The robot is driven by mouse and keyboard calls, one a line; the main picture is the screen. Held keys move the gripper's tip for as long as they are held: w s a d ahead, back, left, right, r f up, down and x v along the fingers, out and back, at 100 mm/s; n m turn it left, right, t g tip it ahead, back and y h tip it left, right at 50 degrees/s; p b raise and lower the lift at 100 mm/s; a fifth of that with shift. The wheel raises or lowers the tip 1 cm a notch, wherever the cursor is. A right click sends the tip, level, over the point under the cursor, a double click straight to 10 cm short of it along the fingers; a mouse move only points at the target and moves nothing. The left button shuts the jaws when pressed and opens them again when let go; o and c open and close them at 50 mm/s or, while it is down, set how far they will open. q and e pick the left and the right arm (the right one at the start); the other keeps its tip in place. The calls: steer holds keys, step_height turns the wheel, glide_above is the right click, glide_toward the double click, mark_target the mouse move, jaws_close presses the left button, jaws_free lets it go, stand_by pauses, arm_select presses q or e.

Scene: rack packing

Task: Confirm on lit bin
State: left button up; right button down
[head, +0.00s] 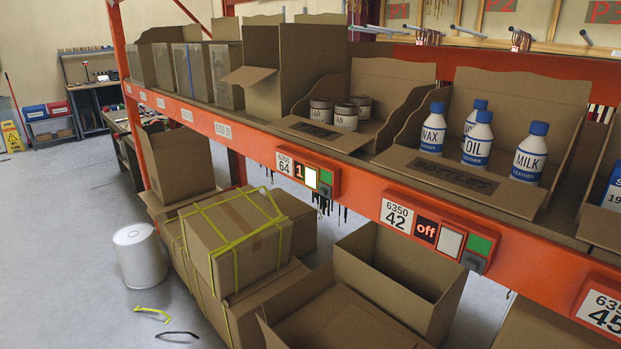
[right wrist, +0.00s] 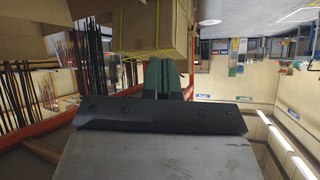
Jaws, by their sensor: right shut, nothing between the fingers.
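Two pick modules sit on the orange shelf beam in the head view. The one labelled 6350 64 has a display (head: 299,171) lit with an orange "1", a bright white button (head: 311,178) and a green panel (head: 326,180). Its bin (head: 318,133) holds a few tins. Neither gripper shows in the head view.
A bottles bin (head: 440,178) with several blue-capped bottles stands right of the tins. Below the beam are a yellow-strapped box (head: 228,245) and open cartons (head: 395,285). The floor at left is mostly clear.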

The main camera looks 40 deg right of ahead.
mark_target(312, 178)
steer(key=w+d+r+m+t+h, duration=0.2)
steer(key=w+r+m, duration=0.1)
steer(key=r, duration=0.8)
steer(key=w+d+r+m+t+h, duration=0.1)
steer(key=w+d+r+m+h, duration=0.15)
steer(key=r, duration=0.85)
steer(key=w+d+r+m+t+h, duration=0.15)
steer(key=w+r+m, duration=0.25)
steer(key=r, duration=0.8)
steer(key=s+d+r+m+h, duration=0.2)
steer(key=s+r+m+h, duration=0.1)
steer(key=r, duration=0.8)
steer(key=m+h, duration=0.1)
steer(key=m, duration=0.1)
steer(key=shift+m+t+h, duration=0.3)
steer(key=shift+m+t, duration=0.05)
steer(key=shift+s+r, duration=0.1)
steer(key=d+p, duration=0.3)
steer(key=d, duration=0.5)
steer(key=shift+w+d, duration=0.35)
steer(key=shift+w, duration=0.05)
